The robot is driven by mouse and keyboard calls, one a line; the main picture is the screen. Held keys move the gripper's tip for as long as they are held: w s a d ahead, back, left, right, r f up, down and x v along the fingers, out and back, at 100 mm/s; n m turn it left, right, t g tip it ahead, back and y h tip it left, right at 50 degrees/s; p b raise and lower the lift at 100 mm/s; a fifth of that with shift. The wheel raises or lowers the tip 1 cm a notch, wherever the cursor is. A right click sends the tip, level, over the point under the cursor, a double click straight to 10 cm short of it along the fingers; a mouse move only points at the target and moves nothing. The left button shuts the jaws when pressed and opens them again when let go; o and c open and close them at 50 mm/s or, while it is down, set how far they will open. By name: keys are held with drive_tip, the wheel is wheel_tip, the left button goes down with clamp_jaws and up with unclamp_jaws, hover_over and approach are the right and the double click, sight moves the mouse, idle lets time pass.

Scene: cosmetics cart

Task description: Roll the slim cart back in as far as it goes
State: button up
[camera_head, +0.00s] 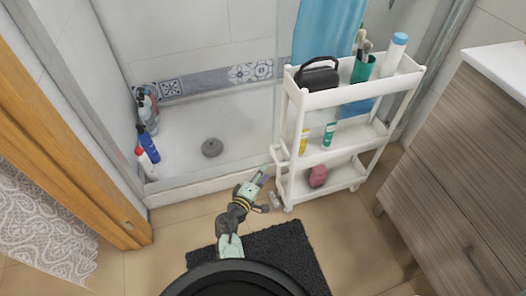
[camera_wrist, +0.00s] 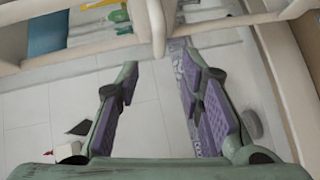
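The slim cart (camera_head: 333,153) is white with three tiers and small wheels. It stands upright on the tile floor between the shower and the wood-front cabinet, clear of the cabinet's front left corner. My gripper (camera_head: 264,177) is low beside that end, close to the handle. In the wrist view my gripper (camera_wrist: 160,60) is open, with purple pads apart and nothing held. A white cart bar (camera_wrist: 157,25) reaches down to between the fingertips; I cannot tell whether they touch it.
The cabinet (camera_head: 455,165) is at right. The shower ledge (camera_head: 205,187) runs behind. A dark mat (camera_head: 275,255) lies on the floor in front.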

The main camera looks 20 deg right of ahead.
sight(275, 154)
drive_tip(key=p+x, duration=0.1)
drive_tip(key=x, duration=0.9)
drive_tip(key=shift+w+d, duration=0.15)
drive_tip(key=shift+d, duration=0.3)
drive_tip(key=shift+c, duration=0.2)
clamp_jaws()
